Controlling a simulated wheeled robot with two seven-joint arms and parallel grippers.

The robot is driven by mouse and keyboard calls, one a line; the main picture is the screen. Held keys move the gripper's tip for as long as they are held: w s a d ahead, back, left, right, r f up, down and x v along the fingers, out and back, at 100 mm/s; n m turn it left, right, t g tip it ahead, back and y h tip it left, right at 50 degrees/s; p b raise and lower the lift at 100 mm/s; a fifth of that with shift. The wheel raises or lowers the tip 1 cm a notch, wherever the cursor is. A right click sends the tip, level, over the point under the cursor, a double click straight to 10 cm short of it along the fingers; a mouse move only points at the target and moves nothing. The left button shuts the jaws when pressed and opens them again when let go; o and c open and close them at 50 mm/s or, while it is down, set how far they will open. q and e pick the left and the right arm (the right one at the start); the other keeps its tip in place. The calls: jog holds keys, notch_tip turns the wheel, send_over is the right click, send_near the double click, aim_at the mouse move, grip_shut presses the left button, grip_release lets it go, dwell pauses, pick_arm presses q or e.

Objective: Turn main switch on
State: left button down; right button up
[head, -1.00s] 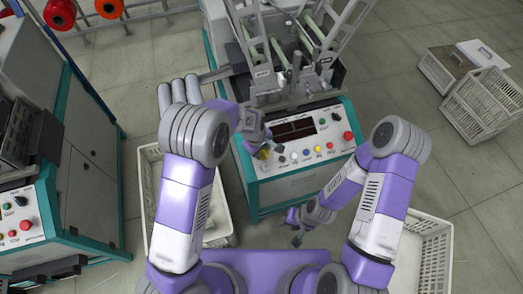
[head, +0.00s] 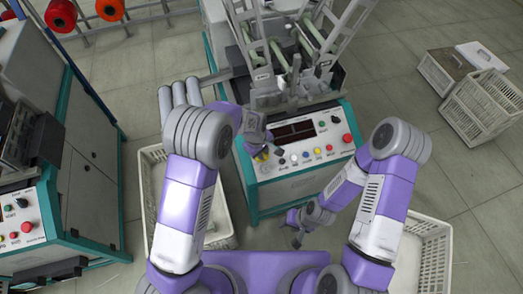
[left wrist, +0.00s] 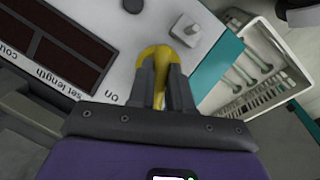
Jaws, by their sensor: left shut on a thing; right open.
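The main switch is a yellow rotary knob (left wrist: 160,56) on the white front panel of the winding machine. In the head view the yellow knob (head: 262,156) shows at the panel's left end, partly covered by my gripper. My left gripper (left wrist: 160,88) is shut on the knob, with one dark finger on each side of its yellow grip. In the head view my left gripper (head: 265,146) is over the panel's left end. The word "on" is printed beside the knob. My right gripper (head: 298,232) is open and empty, low in front of the machine.
The panel (head: 320,150) carries a dark display (head: 294,130), several coloured buttons and a red knob (head: 347,138) at its right. White crates (head: 222,215) stand on the floor on both sides. Another control cabinet (head: 90,160) is at the left.

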pick_arm(q)
jog(key=shift+m+y+p, duration=0.4)
jog(key=shift+m+p, duration=0.5)
jog(key=shift+m, duration=0.1)
jog(key=m+g+y+p, duration=0.1)
jog(key=m, duration=0.1)
jog(key=shift+d+m, duration=0.15)
jog(key=shift+m, duration=0.15)
jog(key=shift+m+y+p, duration=0.5)
jog(key=shift+m+p, duration=0.05)
jog(key=shift+m, duration=0.65)
jog(key=shift+d+f+m+y, duration=0.15)
jog(key=shift+m+y, duration=0.45)
jog(key=shift+m, duration=1)
jog(key=c, duration=1)
grip_release()
jog(key=shift+w, duration=0.1)
jog(key=shift+c, duration=0.2)
